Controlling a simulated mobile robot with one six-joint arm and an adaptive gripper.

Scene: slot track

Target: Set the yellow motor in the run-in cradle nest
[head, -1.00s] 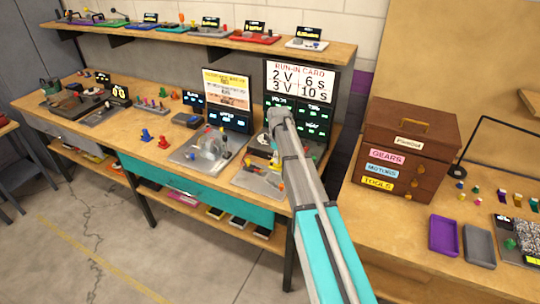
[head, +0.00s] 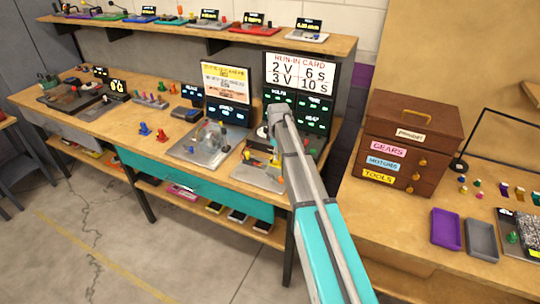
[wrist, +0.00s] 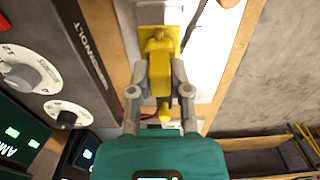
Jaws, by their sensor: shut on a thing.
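In the wrist view, my gripper (wrist: 159,72) is shut on the yellow motor (wrist: 160,84), one grey finger on each side. A yellow plate (wrist: 146,40) shows just beyond the fingertips, against a pale surface. I cannot tell whether it is part of the motor or of the cradle. The run-in cradle nest is not clearly seen, nor whether the motor touches it. In the head view, my arm reaches over the run-in station's metal base plate (head: 254,175) and hides part of it. Small yellow parts show beside the arm there.
The run-in card screen (head: 300,78) and dark meter panel (head: 313,125) stand close behind my arm. In the wrist view, the panel's knobs (wrist: 30,70) are at left. Another station (head: 205,148) stands left. A wooden drawer box (head: 410,140) and purple tray (head: 446,230) are right.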

